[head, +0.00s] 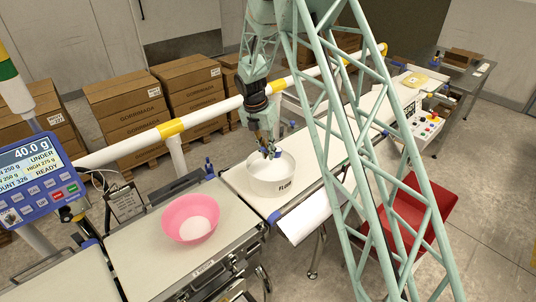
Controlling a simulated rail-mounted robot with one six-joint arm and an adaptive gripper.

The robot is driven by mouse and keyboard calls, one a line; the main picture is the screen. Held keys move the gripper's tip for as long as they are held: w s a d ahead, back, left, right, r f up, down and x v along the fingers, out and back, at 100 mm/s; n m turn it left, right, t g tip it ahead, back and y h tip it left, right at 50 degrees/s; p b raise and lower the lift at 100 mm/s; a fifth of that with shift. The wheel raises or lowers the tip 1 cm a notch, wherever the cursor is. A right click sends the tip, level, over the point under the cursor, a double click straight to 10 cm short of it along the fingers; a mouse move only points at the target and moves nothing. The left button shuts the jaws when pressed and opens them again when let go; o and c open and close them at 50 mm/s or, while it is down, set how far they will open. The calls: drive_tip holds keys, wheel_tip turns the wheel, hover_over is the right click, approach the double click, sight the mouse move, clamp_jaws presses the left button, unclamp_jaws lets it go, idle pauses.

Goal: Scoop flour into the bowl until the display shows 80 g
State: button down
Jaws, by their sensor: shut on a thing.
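The pink bowl (178,224) stands on the weighing belt section with a small heap of white flour (194,228) inside. The blue display (38,172) at the left edge reads 40.0 g and UNDER.
A white and yellow rail (215,110) runs behind the belt, with cardboard boxes (125,100) beyond. A red bin (415,215) stands at the right, and a button panel (428,122) behind it. The belt between bowl and tub is clear.

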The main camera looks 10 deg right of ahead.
drive_tip(key=shift+r+p, duration=0.3)
drive_tip(key=shift+r, duration=0.35)
idle(0.6)
drive_tip(key=s+d+f+m+g+y+b, duration=0.1)
drive_tip(key=s+d+m+b, duration=0.3)
drive_tip(key=m, duration=1)
drive_tip(key=s+d+f+m+g+y+b, duration=0.1)
drive_tip(key=s+d+f+m+y+b, duration=0.1)
drive_tip(key=s+m+b, duration=0.8)
drive_tip(key=shift+d+f+m+y+b, duration=0.3)
drive_tip(key=shift+d+f+m+b, duration=0.85)
drive_tip(key=shift+m, duration=1.05)
drive_tip(key=shift+d+r, duration=0.2)
drive_tip(key=shift+r, duration=0.2)
drive_tip(key=shift+a, duration=0.15)
